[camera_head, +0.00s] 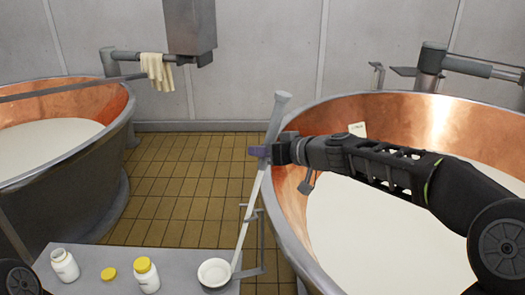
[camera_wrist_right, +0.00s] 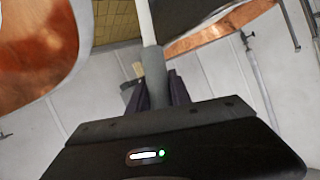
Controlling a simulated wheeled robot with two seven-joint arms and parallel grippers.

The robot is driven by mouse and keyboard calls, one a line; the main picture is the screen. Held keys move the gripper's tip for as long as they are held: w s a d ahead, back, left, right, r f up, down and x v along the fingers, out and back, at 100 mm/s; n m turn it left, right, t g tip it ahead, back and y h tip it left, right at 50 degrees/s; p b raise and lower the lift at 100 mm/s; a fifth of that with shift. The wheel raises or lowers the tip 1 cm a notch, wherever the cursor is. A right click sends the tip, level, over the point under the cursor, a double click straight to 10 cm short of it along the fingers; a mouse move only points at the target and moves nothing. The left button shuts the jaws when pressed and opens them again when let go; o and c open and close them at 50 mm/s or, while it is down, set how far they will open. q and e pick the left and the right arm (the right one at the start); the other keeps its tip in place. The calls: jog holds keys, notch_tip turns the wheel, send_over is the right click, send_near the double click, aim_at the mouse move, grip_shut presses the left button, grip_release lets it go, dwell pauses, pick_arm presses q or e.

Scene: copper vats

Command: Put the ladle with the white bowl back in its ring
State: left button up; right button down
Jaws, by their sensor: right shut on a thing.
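The ladle has a grey grip (camera_head: 279,106), a long pale shaft (camera_head: 252,213) and a white bowl (camera_head: 215,273) at its lower end. It leans, with its top to the right and its bowl over the right end of the grey bench. I cannot tell whether the bowl touches the bench. My right gripper (camera_head: 262,153) is shut on the ladle just below the grip's top. In the right wrist view the grey grip (camera_wrist_right: 155,70) is between the fingers. A thin grey bracket (camera_head: 262,235) stands by the shaft; its ring is not clearly visible. My left gripper is out of view.
The grey bench (camera_head: 205,255) holds an open white jar (camera_head: 64,266), a yellow lid (camera_head: 108,274) and a yellow-capped jar (camera_head: 146,276). A copper vat (camera_head: 285,195) of white liquid stands right, under my right arm; another vat (camera_head: 105,150) stands left. Tiled floor lies between.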

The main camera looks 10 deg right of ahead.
jog(key=shift+b, duration=0.35)
dwell(0.3)
jog(key=c, duration=1.1)
grip_release()
jog(key=b+v, duration=0.1)
jog(key=v, duration=0.7)
jog(key=shift+b, duration=0.4)
jog(key=shift+f, duration=0.1)
